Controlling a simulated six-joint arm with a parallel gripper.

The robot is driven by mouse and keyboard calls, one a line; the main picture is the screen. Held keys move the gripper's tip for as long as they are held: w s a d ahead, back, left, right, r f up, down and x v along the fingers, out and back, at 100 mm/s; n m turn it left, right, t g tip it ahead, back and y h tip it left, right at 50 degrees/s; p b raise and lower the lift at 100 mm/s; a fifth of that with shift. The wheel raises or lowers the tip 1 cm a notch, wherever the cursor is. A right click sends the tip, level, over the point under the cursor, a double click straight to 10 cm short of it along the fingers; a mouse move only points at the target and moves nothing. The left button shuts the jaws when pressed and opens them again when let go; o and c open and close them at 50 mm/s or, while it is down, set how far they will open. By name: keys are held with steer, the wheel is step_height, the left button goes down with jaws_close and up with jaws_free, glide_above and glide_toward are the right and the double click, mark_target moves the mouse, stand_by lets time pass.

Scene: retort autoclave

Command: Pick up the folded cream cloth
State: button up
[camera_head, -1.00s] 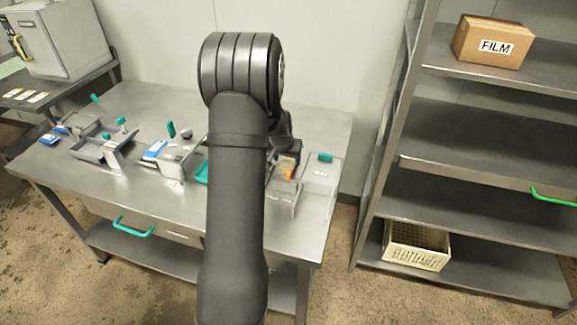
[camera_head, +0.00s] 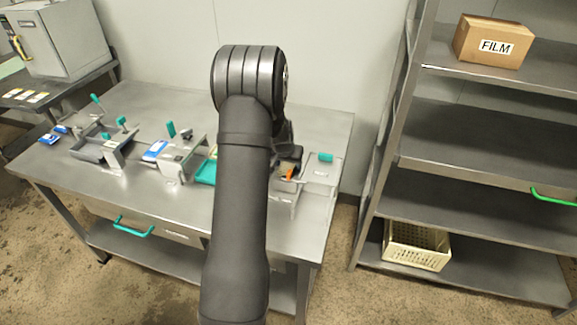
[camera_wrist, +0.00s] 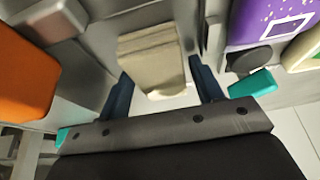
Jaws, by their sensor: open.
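The folded cream cloth (camera_wrist: 150,62) shows in the wrist view, upper middle, with its near end reaching between my fingertips. My gripper (camera_wrist: 163,88) is open, with one dark blue finger on each side of the cloth. The cloth is not clearly held, and I cannot tell whether a finger touches it. In the head view my arm hides most of the gripper and I cannot make out the cloth.
In the wrist view an orange thing (camera_wrist: 25,70) lies left and a purple patterned thing (camera_wrist: 268,22) right, with a teal piece (camera_wrist: 253,84) beside the right finger. The steel table (camera_head: 165,95) carries several grey fixtures. A shelf rack (camera_head: 470,135) stands right.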

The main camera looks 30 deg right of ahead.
mark_target(291, 165)
steer(key=shift+f, duration=0.1)
steer(key=c, duration=0.7)
steer(key=shift+r, duration=0.6)
steer(key=r, duration=0.1)
steer(key=s+r, duration=0.1)
steer(key=r, duration=0.2)
steer(key=shift+s+d+r, duration=0.15)
steer(key=shift+d+r, duration=0.05)
steer(key=shift+d, duration=0.15)
steer(key=s+d+r, duration=0.1)
steer(key=s+r, duration=0.1)
steer(key=s, duration=0.1)
steer(key=s+d+r, duration=0.1)
steer(key=s+r, duration=0.1)
steer(key=s, duration=0.1)
steer(key=s+d+r, duration=0.2)
steer(key=s, duration=0.1)
steer(key=shift+s, duration=0.2)
